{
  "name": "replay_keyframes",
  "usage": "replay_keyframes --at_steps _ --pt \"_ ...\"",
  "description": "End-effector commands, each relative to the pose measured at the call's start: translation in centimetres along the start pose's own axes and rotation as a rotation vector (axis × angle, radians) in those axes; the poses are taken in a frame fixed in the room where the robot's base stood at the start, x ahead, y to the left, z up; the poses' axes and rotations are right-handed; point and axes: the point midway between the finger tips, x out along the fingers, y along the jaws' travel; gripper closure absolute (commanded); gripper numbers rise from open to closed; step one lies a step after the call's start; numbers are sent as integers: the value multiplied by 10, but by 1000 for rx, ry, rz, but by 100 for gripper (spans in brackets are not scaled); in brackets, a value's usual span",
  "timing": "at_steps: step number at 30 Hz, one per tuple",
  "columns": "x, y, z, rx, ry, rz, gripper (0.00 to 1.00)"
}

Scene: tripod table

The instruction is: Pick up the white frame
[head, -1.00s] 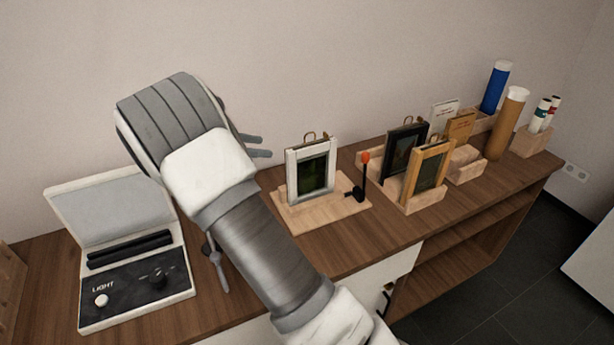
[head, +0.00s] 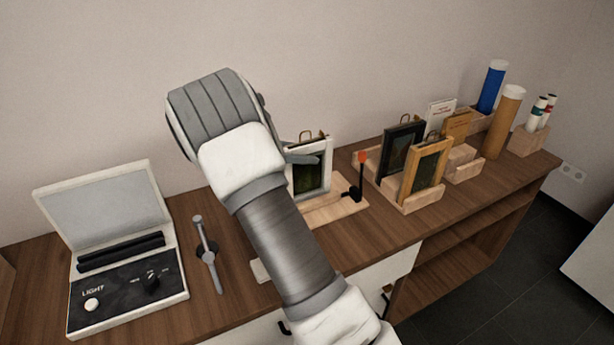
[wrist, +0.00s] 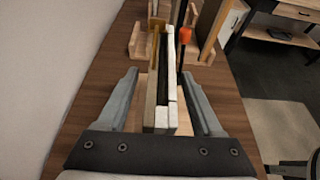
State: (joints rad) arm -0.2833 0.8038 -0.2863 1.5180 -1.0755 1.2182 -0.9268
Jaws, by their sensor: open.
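The white frame (head: 328,165) stands upright on a light wooden base on the cabinet top in the head view, its left part hidden behind my arm and gripper. It holds a dark picture and has a brass-coloured loop at the top. In the wrist view the white frame (wrist: 164,119) shows edge-on between the two fingers. My gripper (wrist: 160,75) is open, one finger on each side of the frame, with gaps visible. In the head view one grey finger crosses in front of the frame's upper part. I cannot tell whether it touches.
A black lever with an orange knob (head: 362,157) stands just right of the frame. Further right are a black frame (head: 403,150) and a wooden frame (head: 427,168) in a holder. A light box (head: 125,275) and a grey tool (head: 207,255) lie left. The wall is close behind.

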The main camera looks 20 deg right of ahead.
Motion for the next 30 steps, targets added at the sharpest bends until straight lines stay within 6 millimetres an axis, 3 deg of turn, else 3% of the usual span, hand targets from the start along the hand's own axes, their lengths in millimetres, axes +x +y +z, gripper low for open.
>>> replay_keyframes --at_steps 3,9,21,30 --pt "13 0 0 0 0 -2 32" --pt "14 0 1 0 0 0 32" --pt "14 0 1 1 0 -1 100" --pt "14 0 1 1 0 -1 100"
